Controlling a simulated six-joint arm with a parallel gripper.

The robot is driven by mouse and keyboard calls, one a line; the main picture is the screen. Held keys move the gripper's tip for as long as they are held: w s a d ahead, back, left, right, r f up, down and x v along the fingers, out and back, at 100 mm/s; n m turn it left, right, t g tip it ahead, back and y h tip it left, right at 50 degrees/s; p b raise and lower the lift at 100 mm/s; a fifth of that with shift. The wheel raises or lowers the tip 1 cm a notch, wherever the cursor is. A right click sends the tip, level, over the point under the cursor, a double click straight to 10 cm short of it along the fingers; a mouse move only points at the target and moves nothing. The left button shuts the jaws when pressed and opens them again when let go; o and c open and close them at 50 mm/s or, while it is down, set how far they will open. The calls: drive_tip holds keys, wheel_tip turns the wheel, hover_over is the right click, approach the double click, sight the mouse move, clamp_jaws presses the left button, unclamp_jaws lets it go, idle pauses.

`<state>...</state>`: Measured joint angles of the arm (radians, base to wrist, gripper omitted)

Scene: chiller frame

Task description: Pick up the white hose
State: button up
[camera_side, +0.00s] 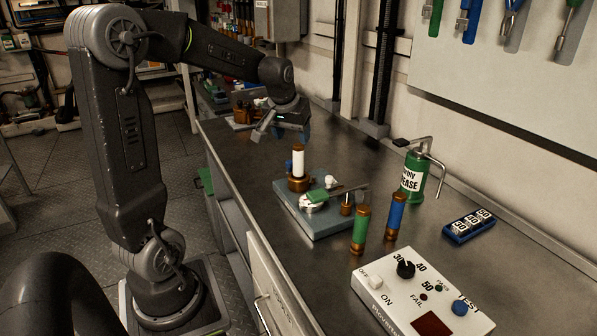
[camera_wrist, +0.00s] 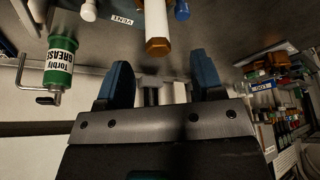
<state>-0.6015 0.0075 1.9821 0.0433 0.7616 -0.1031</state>
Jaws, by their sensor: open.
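The white hose (camera_side: 298,162) is a short white cylinder with a copper-brown end. It stands upright in a brown fitting on the grey-blue chiller frame (camera_side: 326,227). In the wrist view the white hose (camera_wrist: 155,18) shows at the top centre, beyond my fingertips. My gripper (camera_side: 284,128) is above the bench, behind and above the hose in the side view, and apart from it. In the wrist view its two blue fingers (camera_wrist: 163,76) are spread, with nothing held between them.
A green hose (camera_side: 361,229) and a blue hose (camera_side: 396,214) stand to the right of the frame. A green grease can (camera_side: 414,176) stands near the wall. A white tester box (camera_side: 420,290) is at the front. Other items lie farther back on the bench.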

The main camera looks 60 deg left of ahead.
sight(297, 150)
drive_tip(key=x, duration=0.8)
drive_tip(key=shift+w+d+f, duration=0.1)
drive_tip(key=shift+w+f, duration=0.05)
drive_tip(key=shift+f, duration=0.1)
drive_tip(key=shift+c, duration=0.2)
drive_tip(key=shift+r, duration=0.1)
drive_tip(key=c, duration=1)
